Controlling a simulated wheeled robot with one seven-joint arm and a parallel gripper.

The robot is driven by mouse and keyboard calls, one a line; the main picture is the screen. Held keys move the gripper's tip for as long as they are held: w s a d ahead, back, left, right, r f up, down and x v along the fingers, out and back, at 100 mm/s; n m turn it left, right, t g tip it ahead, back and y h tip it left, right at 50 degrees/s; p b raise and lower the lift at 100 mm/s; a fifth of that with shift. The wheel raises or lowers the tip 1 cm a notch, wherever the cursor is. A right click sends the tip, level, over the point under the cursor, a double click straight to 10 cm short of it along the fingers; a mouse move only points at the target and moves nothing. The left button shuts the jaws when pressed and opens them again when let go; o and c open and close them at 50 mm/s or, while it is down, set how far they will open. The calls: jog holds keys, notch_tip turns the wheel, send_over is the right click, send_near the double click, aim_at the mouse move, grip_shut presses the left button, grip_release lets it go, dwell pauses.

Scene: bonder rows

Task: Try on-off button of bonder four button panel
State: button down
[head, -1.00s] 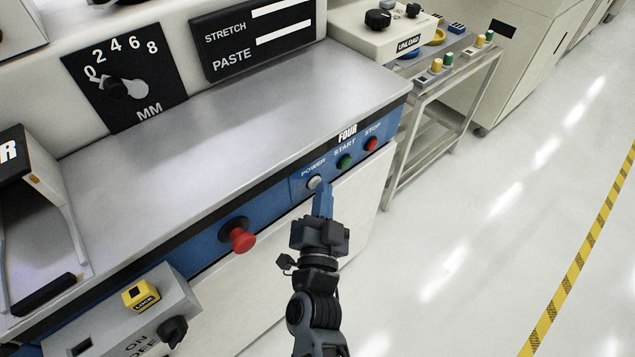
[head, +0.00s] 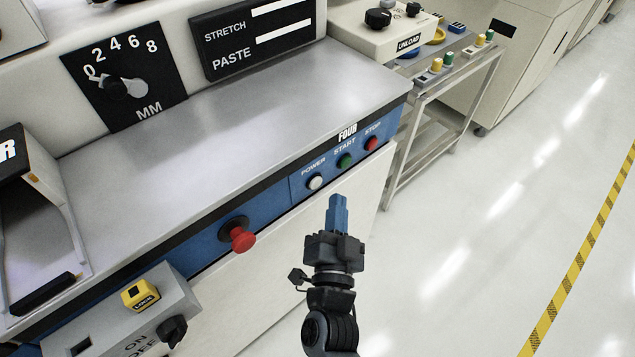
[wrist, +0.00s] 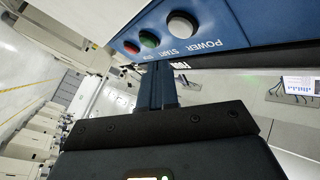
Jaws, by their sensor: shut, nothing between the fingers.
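The blue button panel (head: 299,184) under the FOUR label (head: 347,133) is on the bench's front edge. It carries a white POWER button (head: 315,181), a green START button (head: 344,161) and a red STOP button (head: 371,143). My gripper (head: 338,200) is shut and empty, with its blue fingertips in front of and below the panel, apart from the POWER button. No lit lamp is visible on the button.
A red mushroom knob (head: 241,238) sticks out left of the panel. A grey box with a yellow lock (head: 141,294) and black switch stands lower left. A metal cart (head: 428,95) is beyond the bench. The floor at right is clear.

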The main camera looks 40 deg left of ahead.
jog(key=shift+s+d+b, duration=0.15)
jog(key=shift+d+b, duration=0.2)
jog(key=shift+d, duration=1.05)
jog(key=s+d+t+h+p, duration=0.1)
jog(key=s+d+h, duration=0.3)
jog(key=d, duration=1)
jog(key=s+d+h+p, duration=0.2)
jog(key=s+d, duration=0.3)
jog(key=d, duration=0.8)
jog(key=s+d+r+g+h+p, duration=0.1)
jog(key=s+d+r+h, duration=0.5)
jog(key=s+d+r, duration=0.8)
jog(key=s+r+p, duration=0.1)
jog(key=s+r, duration=0.1)
jog(key=s, duration=0.2)
jog(key=shift+m+h, duration=0.3)
